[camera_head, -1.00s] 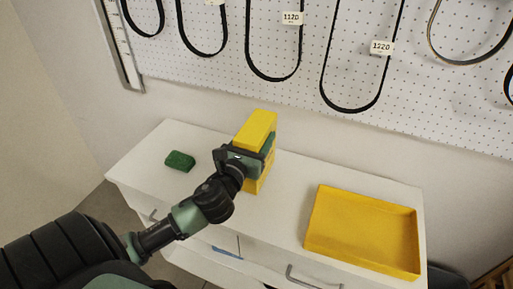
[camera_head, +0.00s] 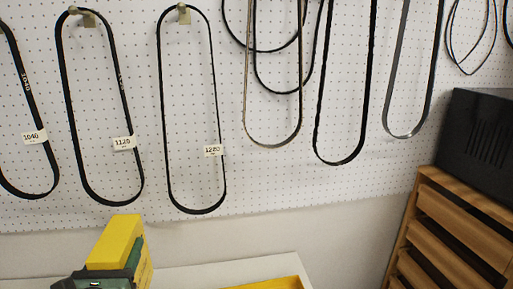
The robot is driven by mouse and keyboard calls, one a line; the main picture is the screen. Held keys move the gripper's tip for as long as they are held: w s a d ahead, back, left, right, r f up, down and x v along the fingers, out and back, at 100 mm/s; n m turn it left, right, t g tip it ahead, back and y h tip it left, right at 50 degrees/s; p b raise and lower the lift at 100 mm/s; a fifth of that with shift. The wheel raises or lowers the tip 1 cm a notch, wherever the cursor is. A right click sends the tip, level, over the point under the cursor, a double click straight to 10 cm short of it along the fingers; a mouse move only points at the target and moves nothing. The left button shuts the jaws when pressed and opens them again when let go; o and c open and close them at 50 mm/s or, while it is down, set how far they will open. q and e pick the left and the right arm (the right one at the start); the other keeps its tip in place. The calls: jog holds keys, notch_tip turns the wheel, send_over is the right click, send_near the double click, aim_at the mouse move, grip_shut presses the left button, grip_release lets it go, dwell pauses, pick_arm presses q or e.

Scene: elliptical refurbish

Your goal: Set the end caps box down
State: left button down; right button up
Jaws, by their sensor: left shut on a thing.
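The yellow end caps box (camera_head: 117,243) is at the bottom left of the head view, upright, with its lower part cut off by the picture edge. My left gripper (camera_head: 126,270) is shut on the box, its dark green and black parts around the near side. Whether the box touches the white cabinet top (camera_head: 215,274) is hidden. My right gripper is not in view.
A yellow tray (camera_head: 275,284) shows only its rim at the bottom edge. Belts hang on the white pegboard (camera_head: 330,190) behind. A wooden drawer unit (camera_head: 440,235) with a black box (camera_head: 485,140) on it stands at the right.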

pick_arm(q)
jog(key=s+d+f+m+h, duration=0.1)
jog(key=s+d+f, duration=0.2)
jog(key=d, duration=0.3)
jog(key=s+d+f+m+h, duration=0.1)
jog(key=s+d+f+h, duration=0.2)
jog(key=d, duration=0.4)
jog(key=s+f+y, duration=0.1)
jog(key=s+f, duration=0.3)
jog(key=s, duration=0.4)
jog(key=shift+s+d, duration=0.15)
jog(key=shift+s, duration=0.15)
jog(key=shift+f, duration=0.1)
